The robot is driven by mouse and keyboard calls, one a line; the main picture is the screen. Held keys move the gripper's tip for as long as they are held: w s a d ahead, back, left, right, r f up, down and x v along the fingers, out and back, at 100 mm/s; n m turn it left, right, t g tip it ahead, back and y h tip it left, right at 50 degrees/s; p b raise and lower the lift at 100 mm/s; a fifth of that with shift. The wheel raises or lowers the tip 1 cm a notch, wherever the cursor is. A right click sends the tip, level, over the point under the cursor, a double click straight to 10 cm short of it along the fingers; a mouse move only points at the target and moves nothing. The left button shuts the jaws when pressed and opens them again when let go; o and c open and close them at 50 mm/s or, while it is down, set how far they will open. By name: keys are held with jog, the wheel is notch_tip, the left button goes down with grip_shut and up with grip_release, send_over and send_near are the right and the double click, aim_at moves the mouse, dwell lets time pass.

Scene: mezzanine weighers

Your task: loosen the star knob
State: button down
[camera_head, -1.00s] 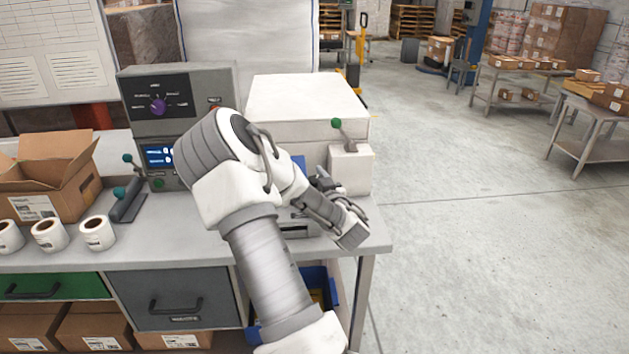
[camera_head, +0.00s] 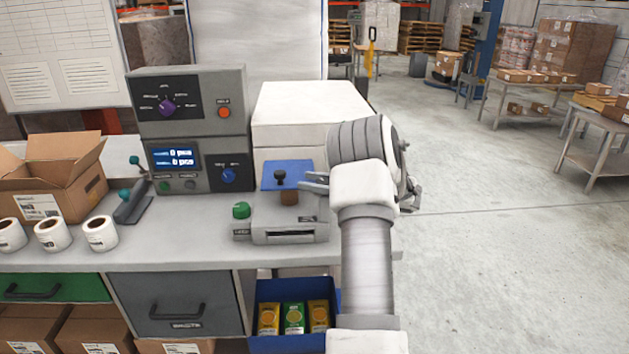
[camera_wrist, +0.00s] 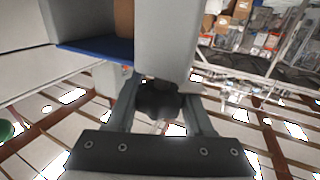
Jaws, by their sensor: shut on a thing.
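The dark star knob (camera_wrist: 160,102) shows in the wrist view, between my two fingers and against a pale grey block (camera_wrist: 165,40). My gripper (camera_wrist: 163,108) is shut on it. In the head view my gripper (camera_head: 314,182) reaches in from the right, beside the blue plate (camera_head: 285,167) of the small grey device (camera_head: 290,235). A small black-topped handle (camera_head: 281,177) and a brown block (camera_head: 289,197) stand at the plate, left of my fingers.
A grey control box (camera_head: 190,130) with a purple knob and display stands behind left. A green button (camera_head: 241,210) is beside the device. Label rolls (camera_head: 100,233) and an open carton (camera_head: 45,180) are at left. A blue bin (camera_head: 262,335) with packets sits below.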

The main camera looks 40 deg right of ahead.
jog(key=shift+s+a+f+n+g+y+p, duration=0.15)
jog(key=shift+n+g+y+p, duration=0.1)
jog(key=shift+n+g+y, duration=0.6)
jog(key=shift+s+a+r+n+g+y+p, duration=0.1)
jog(key=shift+s+n+g+y+p, duration=0.1)
jog(key=shift+n+g+y, duration=0.55)
jog(key=shift+s+a+f+n+g+y+p, duration=0.2)
jog(key=shift+n+g+y, duration=0.4)
jog(key=shift+g+y, duration=0.45)
jog(key=shift+g, duration=0.25)
jog(key=shift+c, duration=1.4)
grip_release()
jog(key=shift+w, duration=0.1)
jog(key=shift+r, duration=0.1)
jog(key=shift+d, duration=0.1)
